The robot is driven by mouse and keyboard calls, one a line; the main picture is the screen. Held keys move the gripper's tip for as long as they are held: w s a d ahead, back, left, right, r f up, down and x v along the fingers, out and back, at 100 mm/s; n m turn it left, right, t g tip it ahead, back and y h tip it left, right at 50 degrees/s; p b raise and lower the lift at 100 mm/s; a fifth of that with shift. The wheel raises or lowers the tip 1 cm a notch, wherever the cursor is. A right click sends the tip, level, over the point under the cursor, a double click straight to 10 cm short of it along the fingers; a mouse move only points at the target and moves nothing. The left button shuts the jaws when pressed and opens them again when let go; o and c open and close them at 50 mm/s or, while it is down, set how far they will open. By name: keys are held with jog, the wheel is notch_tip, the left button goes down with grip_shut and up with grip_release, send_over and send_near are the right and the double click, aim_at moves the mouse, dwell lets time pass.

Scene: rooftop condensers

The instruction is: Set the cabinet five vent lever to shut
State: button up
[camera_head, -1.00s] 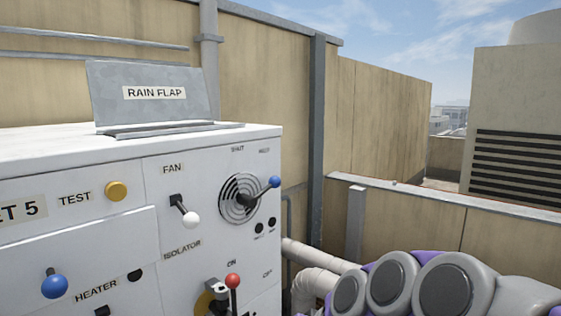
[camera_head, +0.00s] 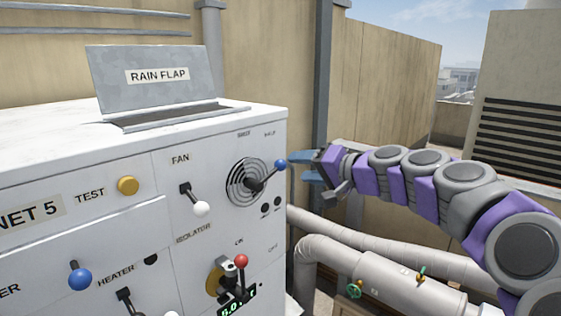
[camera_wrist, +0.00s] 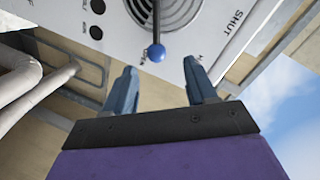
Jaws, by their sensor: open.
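The vent lever is a dark arm with a blue ball knob (camera_head: 280,164) on a round slotted vent (camera_head: 246,182), at the upper right of the white cabinet's front (camera_head: 110,225). The lever points right and up, toward the right-hand label and away from SHUT. My gripper (camera_head: 300,167) has blue fingers and is open just right of the knob. In the wrist view, the knob (camera_wrist: 156,53) lies ahead of and between the two fingertips (camera_wrist: 161,75), with a gap still visible. Whether a finger touches it cannot be told.
A fan switch with a white knob (camera_head: 202,208) and an isolator with a red knob (camera_head: 241,261) are below and left of the vent. The raised rain flap (camera_head: 158,78) stands on top. Grey pipes (camera_head: 385,273) with valves run at lower right.

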aim_at(285, 164)
jog(key=p+x, duration=0.1)
jog(key=x, duration=0.8)
jog(key=shift+w, duration=0.35)
jog(key=shift+s, duration=0.1)
jog(key=shift+w+d, duration=0.25)
jog(key=shift+d, duration=0.35)
jog(key=shift+c, duration=0.2)
jog(key=shift+d, duration=0.1)
jog(key=shift+c, duration=0.8)
jog(key=shift+s+a, duration=0.2)
jog(key=shift+a, duration=0.05)
grip_shut()
